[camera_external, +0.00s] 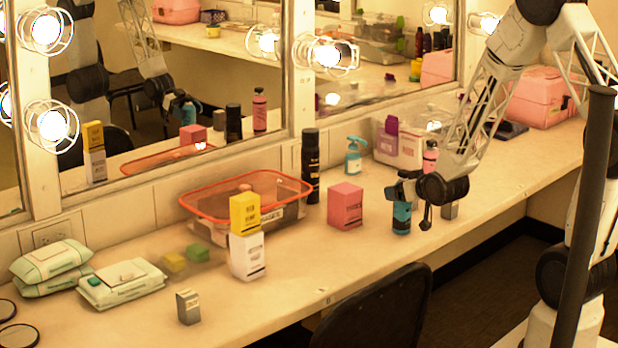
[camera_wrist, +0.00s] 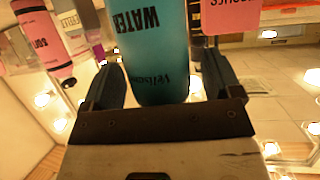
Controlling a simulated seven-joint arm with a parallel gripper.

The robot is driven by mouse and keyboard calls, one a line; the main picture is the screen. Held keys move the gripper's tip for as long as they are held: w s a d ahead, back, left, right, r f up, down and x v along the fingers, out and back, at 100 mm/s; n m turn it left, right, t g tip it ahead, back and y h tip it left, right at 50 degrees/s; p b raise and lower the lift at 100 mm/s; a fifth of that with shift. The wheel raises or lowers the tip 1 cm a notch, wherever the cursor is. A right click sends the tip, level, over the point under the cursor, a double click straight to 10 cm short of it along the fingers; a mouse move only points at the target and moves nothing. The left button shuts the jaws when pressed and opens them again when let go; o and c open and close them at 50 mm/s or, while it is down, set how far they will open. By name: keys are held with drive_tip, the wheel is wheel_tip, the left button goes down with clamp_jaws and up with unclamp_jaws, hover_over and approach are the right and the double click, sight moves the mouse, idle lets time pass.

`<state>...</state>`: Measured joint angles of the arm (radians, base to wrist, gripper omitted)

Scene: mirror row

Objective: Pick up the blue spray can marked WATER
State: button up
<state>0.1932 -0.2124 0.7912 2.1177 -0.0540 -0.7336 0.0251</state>
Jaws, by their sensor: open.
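The blue spray can (camera_external: 402,218) stands upright on the counter, right of the pink box. In the wrist view the blue can (camera_wrist: 158,60) shows the upside-down word WATER and lies between the two fingers of my gripper (camera_wrist: 165,85). My gripper (camera_external: 408,190) is around the upper part of the can in the external view, and it hides the can's top. The fingers are open, one on each side of the can. I cannot tell whether either finger touches it.
Behind are a teal pump bottle (camera_external: 354,156), a tall black can (camera_external: 310,165) and a pink bottle (camera_external: 430,158). A black chair (camera_external: 385,310) stands in front.

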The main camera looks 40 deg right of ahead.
sight(399, 177)
idle(0.5)
drive_tip(key=c, duration=1.4)
drive_tip(key=shift+r, duration=0.15)
drive_tip(key=shift+r, duration=0.8)
drive_tip(key=shift+s+r, duration=0.1)
drive_tip(key=shift+r, duration=0.85)
drive_tip(key=s+a, duration=0.1)
drive_tip(key=s, duration=0.4)
drive_tip(key=s+a+r, duration=0.1)
drive_tip(key=s, duration=0.9)
drive_tip(key=shift+s+a+r, duration=0.15)
drive_tip(key=shift+s+a, duration=0.1)
drive_tip(key=shift+a, duration=0.15)
